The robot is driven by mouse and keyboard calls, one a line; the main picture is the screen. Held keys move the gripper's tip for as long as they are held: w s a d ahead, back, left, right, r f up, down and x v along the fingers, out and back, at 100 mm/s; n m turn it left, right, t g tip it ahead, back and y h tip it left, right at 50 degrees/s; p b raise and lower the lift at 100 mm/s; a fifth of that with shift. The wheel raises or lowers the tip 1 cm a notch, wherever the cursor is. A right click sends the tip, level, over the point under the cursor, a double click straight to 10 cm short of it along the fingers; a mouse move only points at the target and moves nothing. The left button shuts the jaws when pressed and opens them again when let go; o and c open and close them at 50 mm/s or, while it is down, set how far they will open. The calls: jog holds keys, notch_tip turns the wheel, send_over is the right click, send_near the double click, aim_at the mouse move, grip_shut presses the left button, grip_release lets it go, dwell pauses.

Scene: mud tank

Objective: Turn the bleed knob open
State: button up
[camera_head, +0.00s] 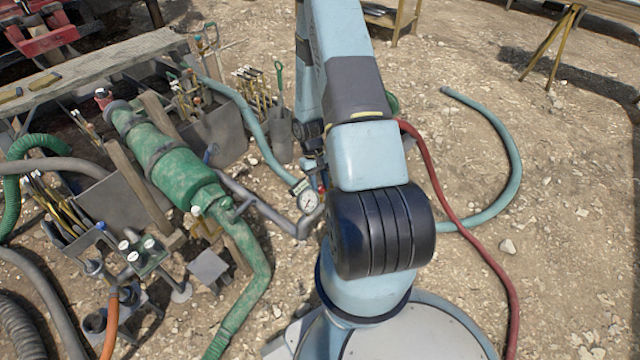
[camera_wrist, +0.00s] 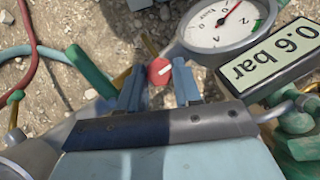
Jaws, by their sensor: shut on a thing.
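The bleed knob (camera_wrist: 160,72) is a small red knob with a white bar across it, seen in the wrist view. My gripper (camera_wrist: 158,84) has its two blue-grey fingers on either side of the knob and is shut on it. The white bar lies tilted. A round pressure gauge (camera_wrist: 222,24) with a red needle is just right of the fingers. A tag (camera_wrist: 268,58) reading 0.6 bar, upside down, is beside it. In the head view the gauge (camera_head: 308,201) shows left of my arm, which hides my gripper there.
A red hose (camera_head: 468,235) and a blue hose (camera_head: 515,165) curve over the gravel on the right. A green pump body (camera_head: 170,155), pipes and tool bins crowd the left. A wooden bench (camera_head: 95,68) stands at the back left. Open gravel lies to the right.

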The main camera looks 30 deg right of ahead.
jog(key=o, duration=1)
jog(key=shift+o, duration=0.2)
jog(key=shift+a, duration=0.1)
